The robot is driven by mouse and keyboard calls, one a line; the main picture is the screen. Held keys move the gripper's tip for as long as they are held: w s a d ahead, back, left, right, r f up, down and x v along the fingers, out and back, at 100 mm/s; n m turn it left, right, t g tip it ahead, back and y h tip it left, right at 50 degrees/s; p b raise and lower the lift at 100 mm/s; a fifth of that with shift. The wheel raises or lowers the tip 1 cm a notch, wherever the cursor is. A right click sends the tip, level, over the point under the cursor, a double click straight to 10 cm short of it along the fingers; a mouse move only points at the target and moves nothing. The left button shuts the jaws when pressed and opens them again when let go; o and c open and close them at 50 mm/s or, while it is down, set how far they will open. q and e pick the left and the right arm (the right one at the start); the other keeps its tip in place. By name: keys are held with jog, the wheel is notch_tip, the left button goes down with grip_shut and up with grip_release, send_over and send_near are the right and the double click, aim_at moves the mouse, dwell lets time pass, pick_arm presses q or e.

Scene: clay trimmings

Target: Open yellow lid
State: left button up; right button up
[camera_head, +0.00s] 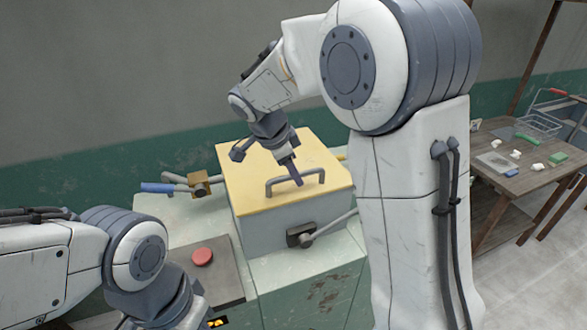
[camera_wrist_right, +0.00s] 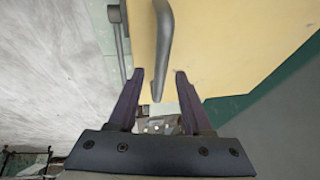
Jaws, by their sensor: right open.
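The yellow lid (camera_head: 255,190) lies flat on a grey box (camera_head: 265,233) in the head view, with a grey bar handle (camera_head: 310,173) on top. The lid fills much of the right wrist view (camera_wrist_right: 220,45). My right gripper (camera_head: 267,168) is over the lid at the handle, its jaws apart. In the right wrist view the end of the handle (camera_wrist_right: 163,40) reaches between the open fingers (camera_wrist_right: 159,72). Whether a finger touches it I cannot tell. My left arm shows at the lower left of the head view; its gripper is out of sight.
A lever (camera_head: 325,226) is on the box's front. A blue-handled valve (camera_head: 165,188) stands left of the box. A red button (camera_head: 202,257) is on a grey panel in front. A wooden table (camera_head: 510,183) with small blocks and a wire basket (camera_head: 530,123) stands at the right.

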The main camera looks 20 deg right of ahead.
grip_shut()
dwell(1.3)
